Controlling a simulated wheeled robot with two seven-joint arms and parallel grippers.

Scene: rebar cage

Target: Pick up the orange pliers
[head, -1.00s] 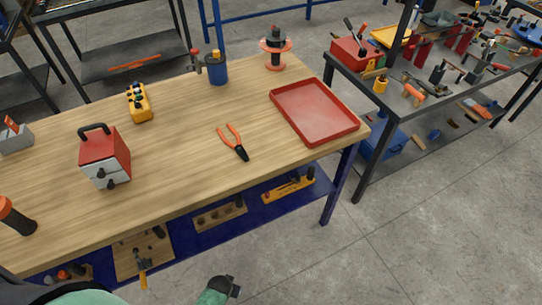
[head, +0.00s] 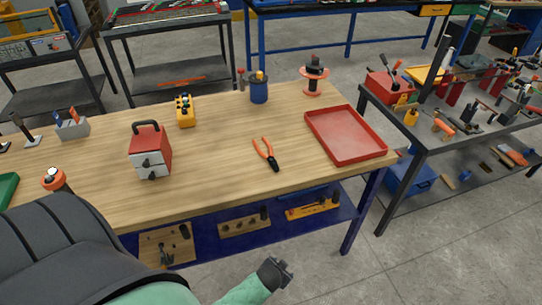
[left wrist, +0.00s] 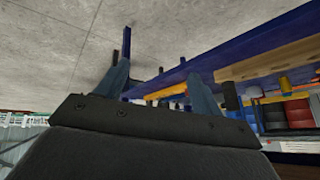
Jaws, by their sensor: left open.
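The orange pliers (head: 265,154) lie flat on the wooden workbench (head: 215,180). Their orange handles point to the back and their black jaws to the front edge. My left gripper (head: 284,267) is low in front of the bench, below and apart from the pliers, with nothing in it. In the left wrist view it (left wrist: 160,68) is open, its two fingers spread, facing the blue lower shelf (left wrist: 225,55). The pliers do not show in that view. My right gripper is not in view.
A red tray (head: 346,135) lies right of the pliers. A red-and-white drawer box (head: 150,152), a yellow block (head: 185,110), a blue cup (head: 258,90) and an orange spool (head: 313,77) stand around. The bench is clear around the pliers. A dark rack (head: 425,140) stands at right.

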